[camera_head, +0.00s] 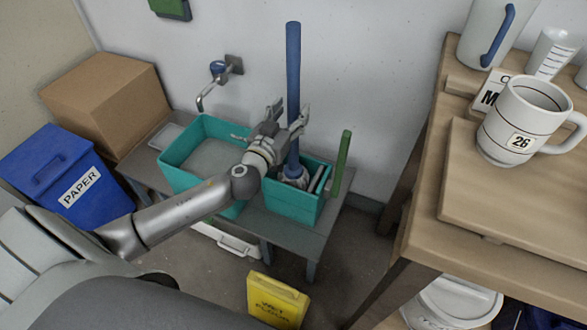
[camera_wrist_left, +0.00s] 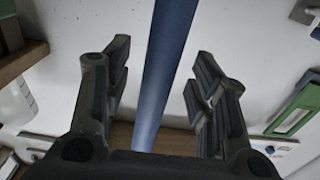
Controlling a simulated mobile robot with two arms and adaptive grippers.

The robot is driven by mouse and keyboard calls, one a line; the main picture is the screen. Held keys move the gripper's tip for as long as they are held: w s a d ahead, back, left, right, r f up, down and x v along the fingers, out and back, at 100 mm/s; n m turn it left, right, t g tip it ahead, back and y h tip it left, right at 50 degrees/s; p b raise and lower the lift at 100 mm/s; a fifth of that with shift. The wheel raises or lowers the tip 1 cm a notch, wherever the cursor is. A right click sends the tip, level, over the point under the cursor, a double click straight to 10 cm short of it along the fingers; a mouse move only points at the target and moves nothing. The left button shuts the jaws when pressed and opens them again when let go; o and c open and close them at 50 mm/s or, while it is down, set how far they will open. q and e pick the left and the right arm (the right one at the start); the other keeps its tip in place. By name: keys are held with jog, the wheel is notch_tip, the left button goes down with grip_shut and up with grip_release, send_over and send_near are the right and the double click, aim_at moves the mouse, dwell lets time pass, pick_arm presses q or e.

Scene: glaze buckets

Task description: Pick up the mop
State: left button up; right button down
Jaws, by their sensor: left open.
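The mop (camera_head: 293,62) stands nearly upright with its long blue handle rising in front of the wall. Its lower end sits in the right-hand teal bucket (camera_head: 292,204), where the pale mop head is partly hidden. My left gripper (camera_head: 289,114) is open at about the middle of the handle. In the left wrist view the blue handle of the mop (camera_wrist_left: 172,50) runs between the two dark fingers of my left gripper (camera_wrist_left: 160,62), with gaps showing on both sides. My right gripper is not in view.
A larger teal basin (camera_head: 178,152) stands left of the bucket on a low grey bench, below a wall tap (camera_head: 218,70). A green-handled tool (camera_head: 342,163) leans at the right. A yellow sign (camera_head: 277,299) stands in front. A wooden table (camera_head: 520,195) with mugs fills the right.

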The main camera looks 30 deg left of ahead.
pick_arm(q)
jog(key=shift+w, duration=1.05)
jog(key=shift+c, duration=0.2)
grip_shut()
